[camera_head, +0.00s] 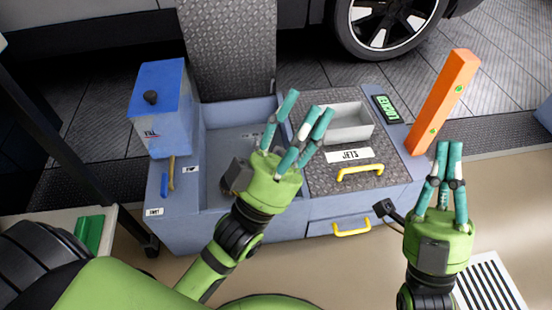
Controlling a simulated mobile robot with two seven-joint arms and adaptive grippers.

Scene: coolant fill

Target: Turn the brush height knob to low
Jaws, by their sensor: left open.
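I cannot make out a part marked as a brush height knob. My right gripper (450,147) points up in front of the machine's right end. Its fingers stand close together, with nothing seen between them, and I cannot tell whether they are shut.
The machine has a grey open bin (348,124), a label reading JETS (349,155), yellow handles (360,172) and a small green display (387,107). An orange post (444,100) stands at its right. A car wheel (388,25) is behind. A table with a green object (95,233) is at lower left.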

